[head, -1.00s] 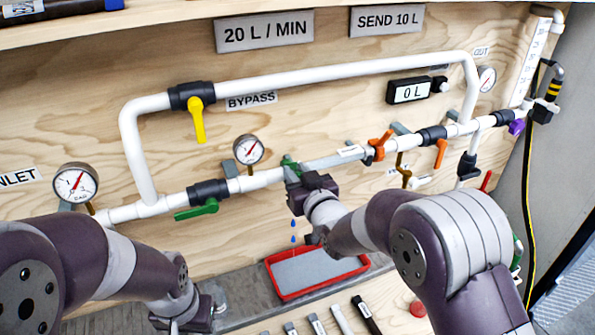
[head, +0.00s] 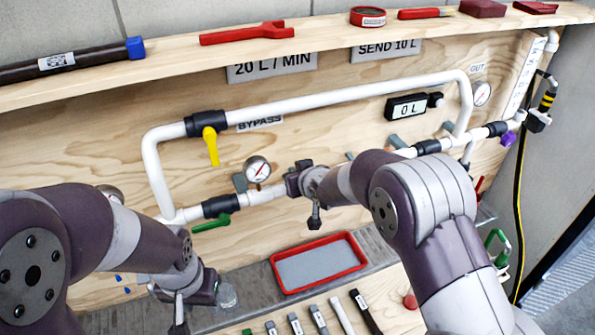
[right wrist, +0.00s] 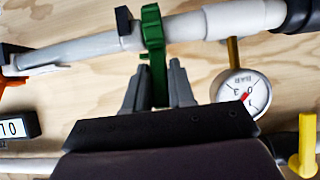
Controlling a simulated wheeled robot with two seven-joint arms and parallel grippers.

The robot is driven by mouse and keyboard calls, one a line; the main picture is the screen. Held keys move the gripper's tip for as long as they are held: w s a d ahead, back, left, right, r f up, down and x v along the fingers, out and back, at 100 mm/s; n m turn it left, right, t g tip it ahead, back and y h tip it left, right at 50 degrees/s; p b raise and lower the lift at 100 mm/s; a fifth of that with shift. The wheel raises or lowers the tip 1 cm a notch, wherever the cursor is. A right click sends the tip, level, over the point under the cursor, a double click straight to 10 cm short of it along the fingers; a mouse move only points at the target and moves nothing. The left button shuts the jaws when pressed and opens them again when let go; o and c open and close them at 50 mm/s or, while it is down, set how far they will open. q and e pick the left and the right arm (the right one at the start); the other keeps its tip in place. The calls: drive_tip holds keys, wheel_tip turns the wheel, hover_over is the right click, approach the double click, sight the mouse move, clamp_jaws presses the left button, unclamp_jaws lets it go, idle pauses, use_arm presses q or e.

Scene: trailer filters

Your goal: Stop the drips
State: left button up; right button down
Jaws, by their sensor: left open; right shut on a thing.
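Blue drops (head: 120,279) fall at the lower left in the head view, beside my left arm; their source is hidden. A white pipe (head: 265,195) runs along the plywood board. In the right wrist view, my right gripper (right wrist: 157,90) is shut on a green clamp-like piece (right wrist: 153,50) at the pipe (right wrist: 190,27). The hand hides this piece in the head view. My left gripper (head: 222,293) is open and low, left of the red tray (head: 362,264), its fingers hard to make out. A green valve handle (head: 211,224) lies nearly along the pipe.
A yellow bypass handle (head: 211,146) points down. Gauges (head: 257,170) and a "0 L" display (head: 407,107) are on the board. Several tools (head: 318,320) lie in front of the tray. The shelf (head: 300,33) above holds a dark tube (head: 70,62) and red items.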

idle(0.3)
drive_tip(key=c, duration=1.3)
unclamp_jaws()
drive_tip(key=shift+o, duration=1.3)
drive_tip(key=shift+w, duration=0.1)
drive_tip(key=b+v, duration=0.1)
drive_tip(key=v, duration=1.1)
drive_tip(key=shift+s+r, duration=0.2)
drive_tip(key=shift+s, duration=0.05)
drive_tip(key=shift+d, duration=0.1)
